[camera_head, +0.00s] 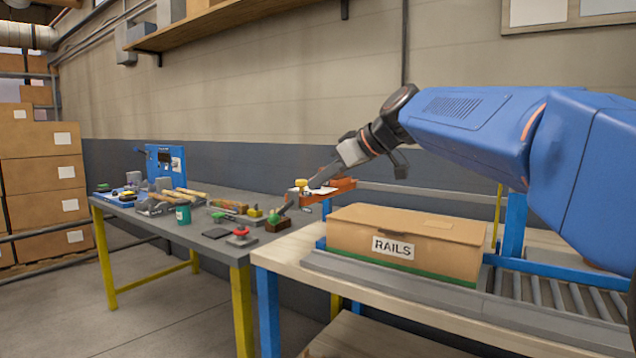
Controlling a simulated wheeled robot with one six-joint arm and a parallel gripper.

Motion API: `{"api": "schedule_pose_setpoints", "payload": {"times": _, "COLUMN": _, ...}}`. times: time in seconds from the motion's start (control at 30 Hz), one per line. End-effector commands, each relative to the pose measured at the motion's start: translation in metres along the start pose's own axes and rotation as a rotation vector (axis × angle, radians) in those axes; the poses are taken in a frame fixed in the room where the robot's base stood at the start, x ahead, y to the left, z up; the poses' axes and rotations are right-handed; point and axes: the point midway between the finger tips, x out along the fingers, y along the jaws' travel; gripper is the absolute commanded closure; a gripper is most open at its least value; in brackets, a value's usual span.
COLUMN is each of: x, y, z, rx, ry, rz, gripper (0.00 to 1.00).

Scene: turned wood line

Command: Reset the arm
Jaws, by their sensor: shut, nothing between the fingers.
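My blue arm (470,125) reaches in from the right, with its black and grey wrist (365,147) bent down to the left. My gripper (314,185) is at the end, small in the view, shut and empty. It shows in front of or above an orange tray (341,186) near the right end of the grey workbench. Whether the fingertips touch anything there, I cannot tell.
Several tools, a green can (183,214) and a red-based item (241,237) crowd the grey workbench (215,246). Stacked cartons (40,150) stand at left; a shelf (200,27) hangs above.

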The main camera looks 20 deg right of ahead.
Motion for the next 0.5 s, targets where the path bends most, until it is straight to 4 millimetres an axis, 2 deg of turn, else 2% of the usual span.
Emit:
{"api": "schedule_pose_setpoints", "payload": {"times": 0.23, "x": 0.000, "y": 0.000, "z": 0.000, "rx": 0.000, "ry": 0.000, "rz": 0.000, "gripper": 1.00}}
{"api": "schedule_pose_setpoints", "payload": {"times": 0.33, "x": 0.001, "y": -0.006, "z": 0.008, "rx": 0.013, "ry": -0.013, "rz": 0.000, "gripper": 1.00}}
{"api": "schedule_pose_setpoints", "payload": {"times": 0.43, "x": 0.002, "y": -0.022, "z": 0.033, "rx": 0.057, "ry": -0.057, "rz": 0.005, "gripper": 1.00}}
{"api": "schedule_pose_setpoints", "payload": {"times": 0.5, "x": 0.003, "y": -0.040, "z": 0.062, "rx": 0.104, "ry": -0.107, "rz": 0.013, "gripper": 1.00}}
